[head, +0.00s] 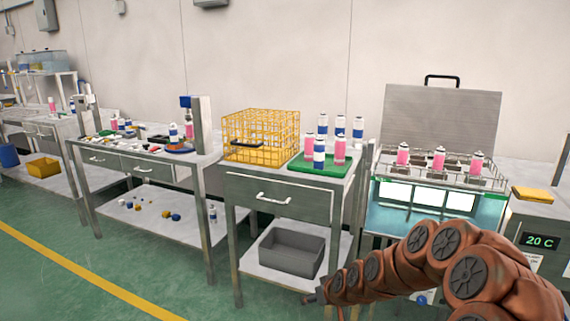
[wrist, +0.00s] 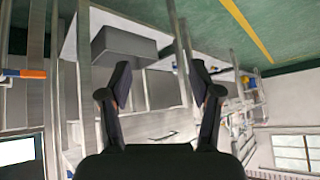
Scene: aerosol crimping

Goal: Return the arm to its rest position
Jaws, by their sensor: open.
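My arm (head: 430,262), brown and jointed, reaches in from the lower right of the head view and bends to the left. My gripper (head: 316,294) is at its far end, low in front of the middle bench and the bath; it is small there. In the wrist view my gripper (wrist: 163,78) shows two dark fingers standing apart with nothing between them. The wrist view looks tilted, with the grey bin (wrist: 122,44) and the bench legs beyond the fingers.
The middle bench (head: 275,200) carries a yellow wire basket (head: 262,137) and a green tray (head: 318,168) with several cans. The grey bin (head: 291,252) sits on its lower shelf. A water bath (head: 385,218) with pink cans stands right. Green floor (head: 130,265) is open at left.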

